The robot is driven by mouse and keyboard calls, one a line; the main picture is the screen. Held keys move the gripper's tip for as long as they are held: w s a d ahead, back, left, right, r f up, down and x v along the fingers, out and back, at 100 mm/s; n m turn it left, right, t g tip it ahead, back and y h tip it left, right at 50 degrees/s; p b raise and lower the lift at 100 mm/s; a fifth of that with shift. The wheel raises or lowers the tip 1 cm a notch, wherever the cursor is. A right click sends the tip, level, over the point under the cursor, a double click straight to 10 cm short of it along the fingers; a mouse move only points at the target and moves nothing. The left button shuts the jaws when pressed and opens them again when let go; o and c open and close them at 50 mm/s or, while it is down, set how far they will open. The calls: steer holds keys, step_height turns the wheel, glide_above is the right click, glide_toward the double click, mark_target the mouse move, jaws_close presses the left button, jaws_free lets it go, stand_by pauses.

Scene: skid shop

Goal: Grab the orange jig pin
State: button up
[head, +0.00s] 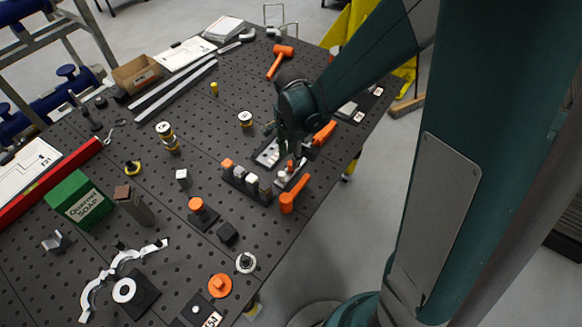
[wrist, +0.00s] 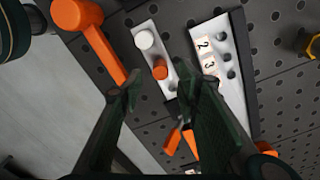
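A small orange pin (wrist: 160,69) stands on a narrow silver plate (wrist: 153,55) next to a white pin (wrist: 145,40) in the wrist view. In the head view the orange pin (head: 290,165) shows just below my gripper (head: 289,153). In the wrist view my gripper (wrist: 158,76) is open, with its two dark green fingers apart. The orange pin appears in the gap between the fingertips. I cannot tell how far above the pin the fingertips are, and I see no contact.
An orange-headed hammer (wrist: 84,14) lies close to the plate. A plate with number tiles (wrist: 206,48) is on the other side. A block with several pegs (head: 245,182) stands nearby. An orange-topped part (head: 196,205) and a green soap box (head: 80,198) stand on the perforated table.

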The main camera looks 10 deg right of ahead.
steer(key=shift+f, duration=0.1)
stand_by(0.3)
steer(key=shift+f, duration=2.55)
steer(key=shift+c, duration=0.6)
steer(key=c, duration=0.9)
